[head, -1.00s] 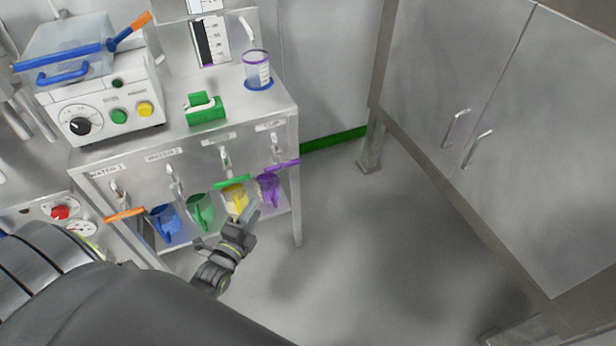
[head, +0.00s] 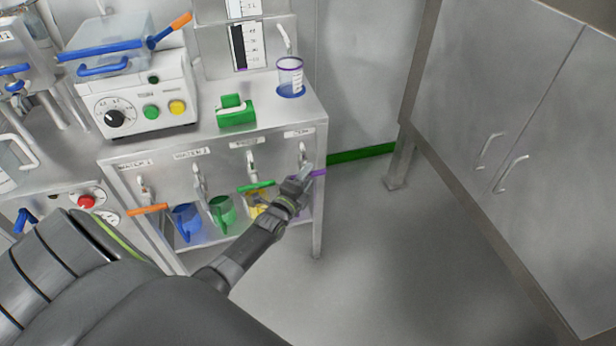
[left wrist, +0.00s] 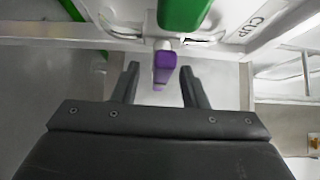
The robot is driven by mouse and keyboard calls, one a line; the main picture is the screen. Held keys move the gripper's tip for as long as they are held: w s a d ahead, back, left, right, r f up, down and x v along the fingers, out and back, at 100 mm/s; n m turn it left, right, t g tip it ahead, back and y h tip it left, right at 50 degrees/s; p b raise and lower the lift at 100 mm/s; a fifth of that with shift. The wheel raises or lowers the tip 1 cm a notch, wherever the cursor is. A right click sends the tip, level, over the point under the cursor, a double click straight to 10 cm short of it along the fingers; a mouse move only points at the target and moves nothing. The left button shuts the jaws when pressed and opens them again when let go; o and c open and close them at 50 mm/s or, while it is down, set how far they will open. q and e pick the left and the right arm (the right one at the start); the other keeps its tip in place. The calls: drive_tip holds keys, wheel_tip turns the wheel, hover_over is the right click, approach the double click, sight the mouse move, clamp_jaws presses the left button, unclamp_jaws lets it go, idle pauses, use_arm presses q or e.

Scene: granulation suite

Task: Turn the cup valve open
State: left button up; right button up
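The cup valve is the rightmost on the bench front, below its label, with a purple handle (head: 318,173) that points sideways to the right. My left gripper (head: 304,180) is at this handle and covers part of it. In the left wrist view the purple handle (left wrist: 165,62) lies between the two spread fingers (left wrist: 162,78), with gaps on both sides. A clear cup with a purple rim (head: 290,74) stands on top of the bench. My right gripper is not in view.
Other valves have a green handle (head: 256,187) and an orange handle (head: 148,210). Blue (head: 186,221), green (head: 221,212) and yellow jugs stand on the shelf below; my arm partly hides the yellow and purple ones. The floor to the right is clear, up to a steel cabinet (head: 500,110).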

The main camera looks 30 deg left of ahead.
use_arm(q)
drive_tip(key=shift+w, duration=0.6)
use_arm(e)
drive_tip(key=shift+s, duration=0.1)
use_arm(q)
drive_tip(key=shift+c, duration=0.8)
clamp_jaws()
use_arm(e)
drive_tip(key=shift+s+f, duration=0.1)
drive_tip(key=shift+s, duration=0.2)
